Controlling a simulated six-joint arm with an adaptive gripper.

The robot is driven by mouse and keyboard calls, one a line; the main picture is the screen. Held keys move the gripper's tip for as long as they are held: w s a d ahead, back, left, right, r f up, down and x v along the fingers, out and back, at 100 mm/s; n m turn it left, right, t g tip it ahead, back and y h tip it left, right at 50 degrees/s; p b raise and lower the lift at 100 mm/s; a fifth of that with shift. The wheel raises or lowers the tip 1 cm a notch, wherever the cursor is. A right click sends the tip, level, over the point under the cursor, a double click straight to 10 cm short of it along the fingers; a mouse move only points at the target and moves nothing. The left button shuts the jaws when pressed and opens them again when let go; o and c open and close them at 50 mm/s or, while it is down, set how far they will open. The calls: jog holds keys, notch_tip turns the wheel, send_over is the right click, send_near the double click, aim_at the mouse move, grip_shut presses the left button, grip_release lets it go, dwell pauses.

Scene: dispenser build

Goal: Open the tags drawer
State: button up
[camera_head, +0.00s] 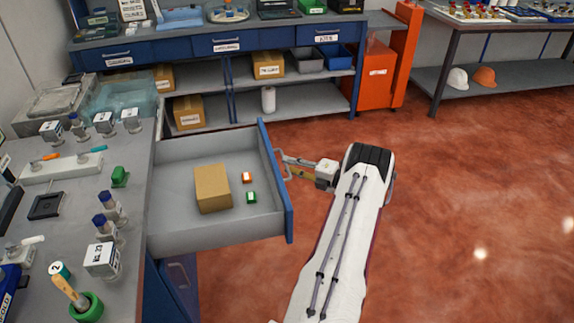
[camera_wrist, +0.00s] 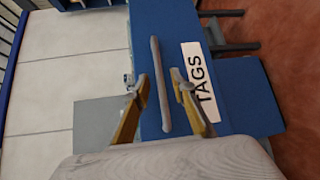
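The tags drawer (camera_head: 180,232) is pulled far out from the bench at left in the head view. Its blue front (camera_wrist: 150,50) bears a white TAGS label (camera_wrist: 203,85) in the wrist view. The drawer's grey bar handle (camera_wrist: 160,85) lies between the two fingers of my gripper (camera_wrist: 159,92), with a visible gap on each side. My gripper is open, and its fingers (camera_head: 293,167) are at the handle in the head view. Whether either finger touches the handle is unclear. A cardboard box (camera_head: 212,188), an orange piece (camera_head: 247,177) and a green piece (camera_head: 251,197) lie inside the drawer.
The bench top (camera_head: 135,180) at left holds bottles, labelled cubes and small tools. A blue lower cabinet (camera_head: 178,285) stands below the drawer. A shelved bench (camera_head: 290,97) and an orange cabinet (camera_head: 377,75) are behind. The red floor (camera_head: 470,190) at right is clear.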

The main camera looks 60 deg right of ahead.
jog(key=s+r, duration=0.1)
jog(key=s, duration=0.8)
jog(key=shift+s+r, duration=0.15)
jog(key=shift+s, duration=0.05)
dwell(0.4)
